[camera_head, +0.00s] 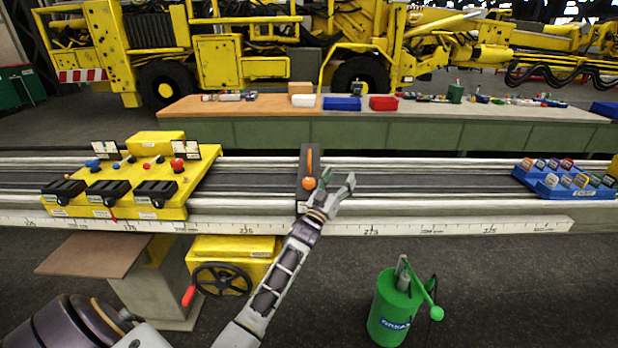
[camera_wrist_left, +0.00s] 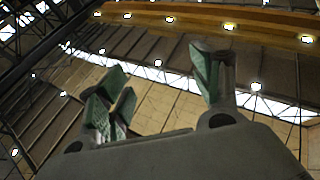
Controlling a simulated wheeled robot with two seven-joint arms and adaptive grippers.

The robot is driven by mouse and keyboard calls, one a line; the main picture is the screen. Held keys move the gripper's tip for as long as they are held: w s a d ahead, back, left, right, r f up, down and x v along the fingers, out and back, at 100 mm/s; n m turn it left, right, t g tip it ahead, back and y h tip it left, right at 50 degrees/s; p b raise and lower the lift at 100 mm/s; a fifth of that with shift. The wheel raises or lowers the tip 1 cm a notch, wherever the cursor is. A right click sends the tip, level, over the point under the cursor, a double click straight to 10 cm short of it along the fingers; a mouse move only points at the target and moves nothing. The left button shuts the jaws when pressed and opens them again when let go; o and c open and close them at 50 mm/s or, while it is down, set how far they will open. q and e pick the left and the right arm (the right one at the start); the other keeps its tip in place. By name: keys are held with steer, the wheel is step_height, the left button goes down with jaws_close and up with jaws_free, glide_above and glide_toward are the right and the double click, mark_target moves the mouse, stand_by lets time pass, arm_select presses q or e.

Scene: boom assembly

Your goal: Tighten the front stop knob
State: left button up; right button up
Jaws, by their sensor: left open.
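The stop is a dark upright block (camera_head: 305,197) with an orange strip, standing across the rail. A round orange knob (camera_head: 309,183) sits on its near part. My left gripper (camera_head: 338,185) is just right of the knob, with its fingers spread and pointing up. It looks very close to the knob, but I cannot tell whether it touches. In the left wrist view my left gripper (camera_wrist_left: 160,85) is open, with greenish finger pads and nothing between them. That view faces the roof and does not show the knob. My right gripper is not in view.
A long rail (camera_head: 440,187) with a ruler edge (camera_head: 430,228) runs across. A yellow control box (camera_head: 130,185) stands on it at left, a blue tray (camera_head: 563,190) at right. A handwheel (camera_head: 221,281) and a green canister (camera_head: 390,310) are in front.

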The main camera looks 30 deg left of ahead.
mark_target(307, 185)
arm_select(q)
steer(key=s+a+f+n+g+y+p, duration=0.2)
steer(key=s+a+f+g+y, duration=0.3)
steer(key=s+a+f, duration=0.3)
steer(key=shift+s+a+g+y+p, duration=0.3)
steer(key=shift+s+a+p, duration=0.4)
steer(key=shift+a, duration=0.3)
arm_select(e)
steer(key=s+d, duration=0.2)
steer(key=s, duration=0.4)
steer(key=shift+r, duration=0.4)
arm_select(q)
steer(key=shift+w, duration=0.2)
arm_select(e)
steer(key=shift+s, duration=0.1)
arm_select(q)
steer(key=shift+p+x, duration=0.45)
steer(key=shift+x, duration=6.4)
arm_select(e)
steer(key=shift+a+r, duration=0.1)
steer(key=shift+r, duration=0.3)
arm_select(q)
steer(key=c, duration=1)
